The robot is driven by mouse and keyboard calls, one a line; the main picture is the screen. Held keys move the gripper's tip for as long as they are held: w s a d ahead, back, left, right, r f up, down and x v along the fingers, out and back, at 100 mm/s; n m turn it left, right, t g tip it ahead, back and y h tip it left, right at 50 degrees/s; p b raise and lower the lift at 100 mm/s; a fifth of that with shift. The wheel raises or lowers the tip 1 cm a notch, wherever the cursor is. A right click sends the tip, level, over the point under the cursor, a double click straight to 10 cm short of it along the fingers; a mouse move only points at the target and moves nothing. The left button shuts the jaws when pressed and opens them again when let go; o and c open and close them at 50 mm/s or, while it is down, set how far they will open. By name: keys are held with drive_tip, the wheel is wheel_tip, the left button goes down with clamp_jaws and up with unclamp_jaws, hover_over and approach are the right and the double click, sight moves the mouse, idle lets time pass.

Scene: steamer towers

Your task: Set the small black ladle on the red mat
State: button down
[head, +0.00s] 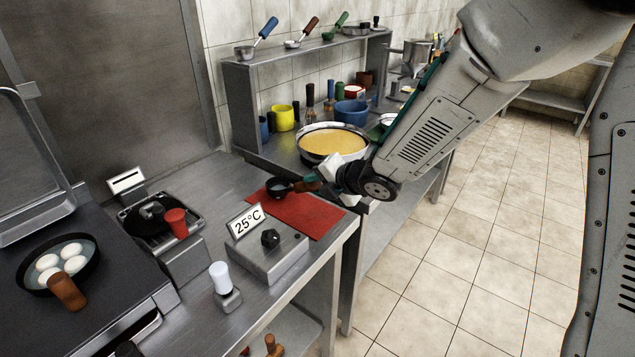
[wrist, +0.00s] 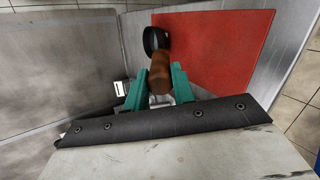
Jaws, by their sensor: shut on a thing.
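The small black ladle (head: 278,187) shows a dark round bowl and a brown handle in the head view. In the wrist view its bowl (wrist: 155,40) points away from me and its brown handle lies between my fingers. My gripper (wrist: 158,88), with green fingers, is shut on the handle. In the head view my gripper (head: 326,181) is at the mat's far right side. The red mat (head: 308,214) lies flat on the steel counter. The ladle's bowl is over or at the mat's far left edge; I cannot tell whether it touches.
A box with a 25°C sign (head: 268,257) stands before the mat. A large pan of yellow liquid (head: 333,142) is behind it. Other ladles (head: 265,30) lie on the upper shelf.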

drive_tip(key=shift+f, duration=0.4)
idle(0.4)
drive_tip(key=c, duration=1.1)
unclamp_jaws()
drive_tip(key=shift+f, duration=0.1)
drive_tip(key=v, duration=0.8)
